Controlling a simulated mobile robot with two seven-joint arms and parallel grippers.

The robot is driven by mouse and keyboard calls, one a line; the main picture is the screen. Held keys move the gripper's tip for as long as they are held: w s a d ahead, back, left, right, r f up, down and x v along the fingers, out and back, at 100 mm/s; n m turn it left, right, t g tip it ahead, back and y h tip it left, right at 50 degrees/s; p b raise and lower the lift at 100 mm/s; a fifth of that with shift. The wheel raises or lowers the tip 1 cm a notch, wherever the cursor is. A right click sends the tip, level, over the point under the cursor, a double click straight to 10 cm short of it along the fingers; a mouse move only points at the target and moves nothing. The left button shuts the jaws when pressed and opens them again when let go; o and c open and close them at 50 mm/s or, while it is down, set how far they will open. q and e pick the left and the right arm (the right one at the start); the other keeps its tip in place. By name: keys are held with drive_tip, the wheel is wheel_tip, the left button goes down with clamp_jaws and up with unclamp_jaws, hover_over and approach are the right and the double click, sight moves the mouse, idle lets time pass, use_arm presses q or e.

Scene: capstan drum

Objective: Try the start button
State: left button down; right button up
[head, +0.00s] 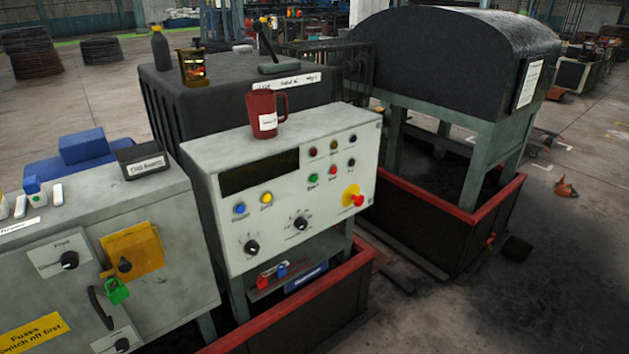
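A grey control panel (275,230) stands in the middle of the head view, its sloped face towards me. A green button (313,177) sits on its right half, with a small label below that I cannot read surely; it looks like the start button. A red button (333,170) and a dark knob (351,162) are to its right. Above them is a row of small lamps or buttons. A red mushroom button (358,200) on a yellow base is at lower right. Blue (240,208) and yellow (266,198) buttons are at left. Neither gripper is in view.
A red mug (265,112) stands on the panel's top. At left is a grey cabinet (190,285) with a green padlock (115,290) by a yellow plate. Behind is a dark covered drum (450,50) above a red-rimmed tray (440,215). Padlocks (264,281) hang below the panel.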

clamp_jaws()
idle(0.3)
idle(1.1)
